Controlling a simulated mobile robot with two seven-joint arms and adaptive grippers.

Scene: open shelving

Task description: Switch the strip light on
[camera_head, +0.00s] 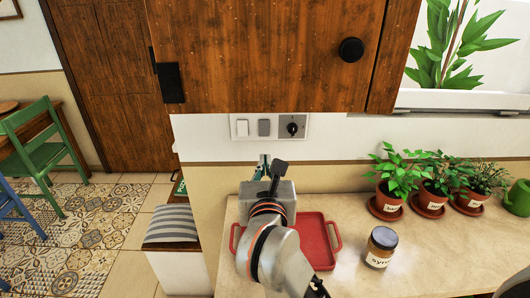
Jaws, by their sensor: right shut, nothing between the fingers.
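A wall panel (281,128) sits just under the wooden cabinet. It has a white rocker switch (242,128), a grey rocker switch (264,128) and a black rotary knob (292,127) on a grey plate. My right gripper (266,162) is shut and empty, pointing at the wall a little below the grey switch in the picture. I cannot tell whether its fingertips touch the wall. No strip light shows in view. My left gripper is not in view.
The wooden cabinet (265,55) overhangs the panel. On the counter (440,250) are a red tray (318,245) partly behind my arm, a labelled jar (380,247), potted plants (432,196) and a green mug (517,198). Free counter lies right of the jar.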

